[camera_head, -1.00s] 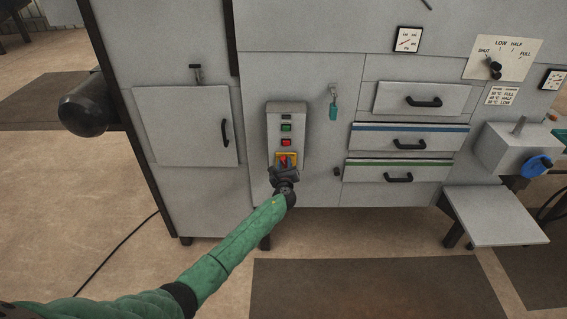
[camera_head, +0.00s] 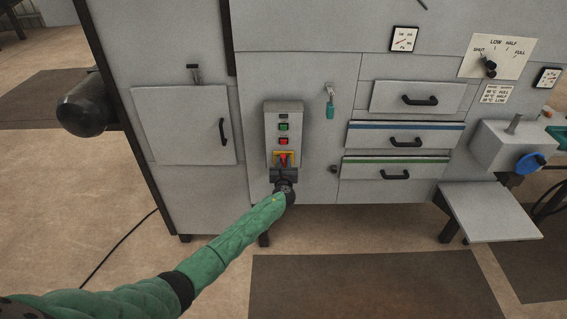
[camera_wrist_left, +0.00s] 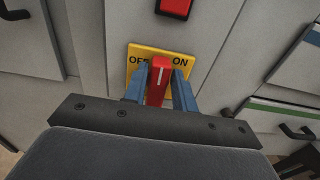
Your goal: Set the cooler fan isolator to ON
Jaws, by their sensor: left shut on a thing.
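The isolator is a red handle (camera_wrist_left: 160,78) on a yellow plate (camera_wrist_left: 138,52) marked OFF at left and ON at right. In the left wrist view the handle's white line points up, between the two words. My left gripper (camera_wrist_left: 159,88) is shut on the handle, with one blue finger on each side. In the head view the gripper (camera_head: 283,167) covers the lower part of the yellow plate (camera_head: 291,154), at the bottom of a grey control box (camera_head: 271,130). My right gripper is not in view.
A green button (camera_head: 284,127) and a red button (camera_head: 284,141) sit just above the isolator. A teal-tagged key (camera_head: 330,108) hangs to the right. Drawers with black handles (camera_head: 405,142) and a grey shelf (camera_head: 490,212) stand further right. Floor in front is open.

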